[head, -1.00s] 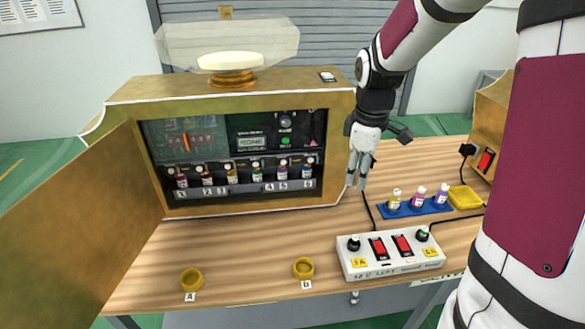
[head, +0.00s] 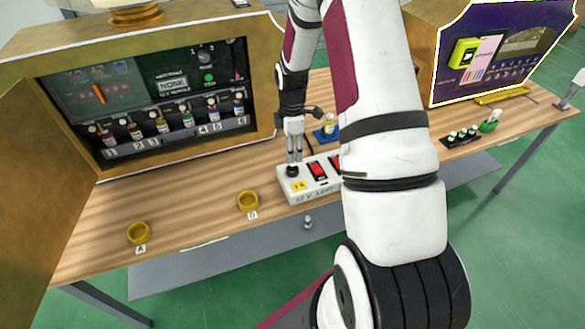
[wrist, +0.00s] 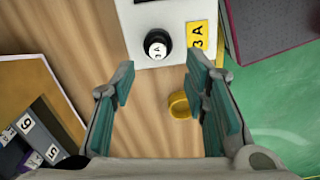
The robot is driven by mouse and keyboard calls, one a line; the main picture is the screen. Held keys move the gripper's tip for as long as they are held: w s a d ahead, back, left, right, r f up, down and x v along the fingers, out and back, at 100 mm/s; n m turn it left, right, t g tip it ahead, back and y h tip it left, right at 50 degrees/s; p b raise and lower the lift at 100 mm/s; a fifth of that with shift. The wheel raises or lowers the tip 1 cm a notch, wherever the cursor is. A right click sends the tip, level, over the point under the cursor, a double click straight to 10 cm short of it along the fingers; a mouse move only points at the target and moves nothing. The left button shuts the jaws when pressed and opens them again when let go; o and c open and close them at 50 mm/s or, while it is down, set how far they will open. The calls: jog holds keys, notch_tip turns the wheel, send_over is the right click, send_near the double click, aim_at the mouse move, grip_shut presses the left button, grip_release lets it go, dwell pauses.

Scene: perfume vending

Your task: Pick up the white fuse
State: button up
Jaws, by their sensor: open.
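The white fuse appears to be the white-topped, black-bodied knob (wrist: 156,48) on the white power box (wrist: 140,22), beside a yellow 3A label (wrist: 199,42). In the head view the dark knob (head: 291,171) stands at the left end of the power box (head: 308,192). My gripper (head: 293,155) points down just above the knob, and its tips look close to it. In the wrist view my gripper (wrist: 160,78) is open and empty, with the knob beyond the tips, roughly centred between them. Whether the fingers touch it cannot be told.
Red switches (head: 318,171) sit beside the knob, partly behind my arm. A blue tray (head: 325,136) with bottles is behind. Yellow rings (head: 248,201) (head: 138,233) lie on the wooden table (head: 190,205). An open cabinet (head: 262,90) stands left, a purple-fronted one (head: 425,75) right.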

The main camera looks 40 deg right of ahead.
aim_at(292, 168)
jog(key=shift+w+d+f+p, duration=0.1)
jog(key=shift+f+p, duration=0.1)
jog(key=shift+f, duration=1.4)
jog(key=shift+d+f+p, duration=0.1)
jog(key=shift+f+p, duration=0.05)
jog(key=shift+f, duration=1.45)
jog(key=shift+a, duration=0.1)
jog(key=shift+c, duration=0.2)
grip_shut()
